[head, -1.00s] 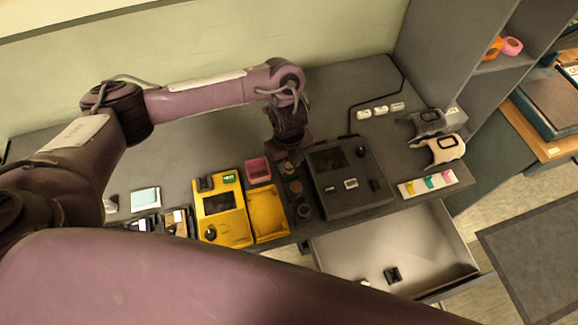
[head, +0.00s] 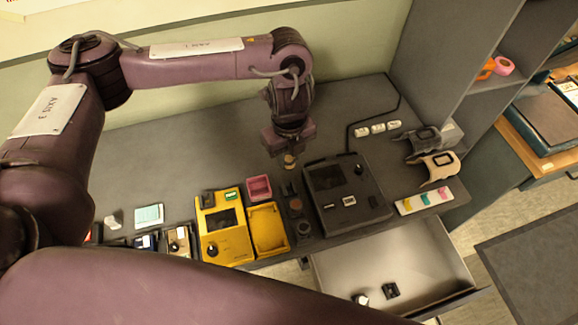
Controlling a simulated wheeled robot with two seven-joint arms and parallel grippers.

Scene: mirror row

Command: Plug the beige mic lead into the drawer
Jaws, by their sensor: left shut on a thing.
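My left gripper (head: 288,146) points down above the back of the desk, behind the strip of dark round parts. It is shut on a small tan round piece (head: 290,161), which shows just under the fingers. It may be the beige mic lead, but it is too small to tell. The drawer (head: 415,250) is pulled open below the desk's front edge, at the lower right. It holds a small black part (head: 390,290) and a white and black part (head: 361,299) near its front; most of its floor is bare. My right gripper is not in view.
A black console (head: 340,195) stands between the gripper and the drawer. Yellow units (head: 222,230) and a pink bin (head: 259,188) stand left of it. White and dark holders (head: 437,166) and a tray of coloured parts (head: 424,201) stand right. A shelf cabinet (head: 450,60) rises at right.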

